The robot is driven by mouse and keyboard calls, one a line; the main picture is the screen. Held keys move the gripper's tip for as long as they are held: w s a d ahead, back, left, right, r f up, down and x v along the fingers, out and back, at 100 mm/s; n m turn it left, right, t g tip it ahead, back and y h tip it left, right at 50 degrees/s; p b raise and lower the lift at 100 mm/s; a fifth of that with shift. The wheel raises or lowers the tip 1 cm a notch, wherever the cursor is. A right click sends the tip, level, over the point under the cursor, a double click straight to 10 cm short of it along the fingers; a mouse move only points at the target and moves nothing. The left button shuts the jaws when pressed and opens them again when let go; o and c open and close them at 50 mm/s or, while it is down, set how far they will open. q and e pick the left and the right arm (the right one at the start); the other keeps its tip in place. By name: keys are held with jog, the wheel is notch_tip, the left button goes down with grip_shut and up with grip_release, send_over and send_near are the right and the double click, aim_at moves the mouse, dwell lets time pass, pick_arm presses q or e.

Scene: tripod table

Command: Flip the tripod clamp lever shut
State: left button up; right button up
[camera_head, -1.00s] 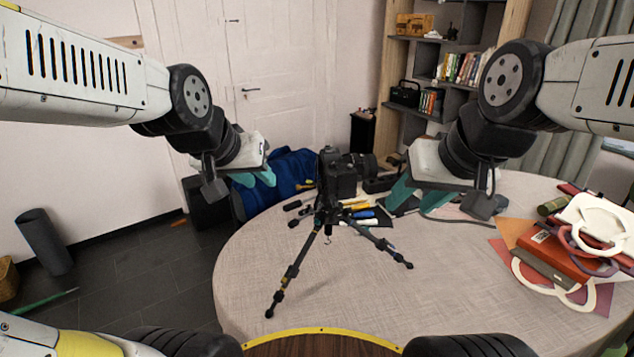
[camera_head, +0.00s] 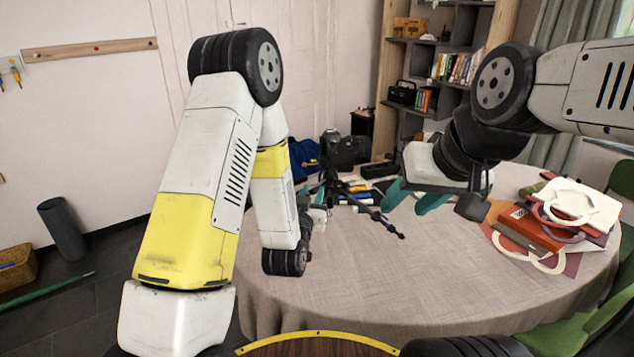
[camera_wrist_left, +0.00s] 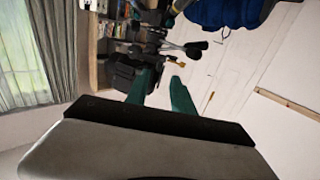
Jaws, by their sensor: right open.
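The black tripod (camera_head: 384,222) stands on the round table with a black camera (camera_head: 345,150) on top. My left forearm hides part of its legs. In the left wrist view, dark tripod parts with round-ended knobs (camera_wrist_left: 196,48) lie just beyond my left gripper (camera_wrist_left: 160,77), whose teal fingers are apart with nothing clearly gripped. A small orange piece shows near the fingertips; I cannot tell whether it is the clamp lever. In the head view, my left gripper is mostly hidden behind my arm. My right gripper (camera_head: 410,203) is open and empty, right of the tripod.
The round table (camera_head: 350,285) has a clear cloth in front. Several tools (camera_head: 360,195) lie behind the tripod. Red books and a white ring-shaped item (camera_head: 565,203) are stacked at the right. A blue bag (camera_head: 303,155) stands behind; shelves (camera_head: 420,80) are at the back.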

aim_at(319, 179)
pick_arm(q)
jog(key=shift+x, duration=3.8)
grip_shut()
